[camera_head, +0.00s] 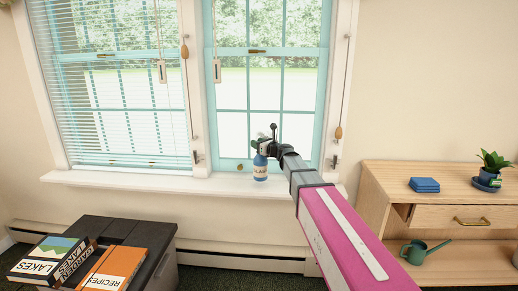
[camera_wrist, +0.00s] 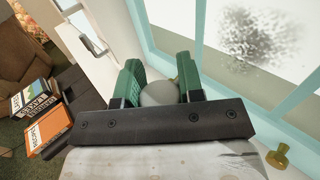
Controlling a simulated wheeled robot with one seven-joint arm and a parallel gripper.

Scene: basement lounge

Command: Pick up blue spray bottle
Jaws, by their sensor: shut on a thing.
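The blue spray bottle (camera_head: 260,168) with a pale label is upright at the window sill (camera_head: 210,186) in the head view, in front of the teal window frame. I cannot tell whether its base touches the sill. My gripper (camera_head: 264,146) is at the bottle's top and hides part of it. In the wrist view, the green fingers of my gripper (camera_wrist: 160,85) are closed around a rounded grey-white part (camera_wrist: 160,93), which appears to be the bottle's top. The rest of the bottle is hidden there.
A dark cabinet (camera_head: 105,231) with books (camera_head: 112,268) stands at lower left. At right, a wooden dresser (camera_head: 440,183) holds blue coasters (camera_head: 424,185) and a potted plant (camera_head: 490,170); a green watering can (camera_head: 415,252) is on its shelf. Blind cords hang by the window.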

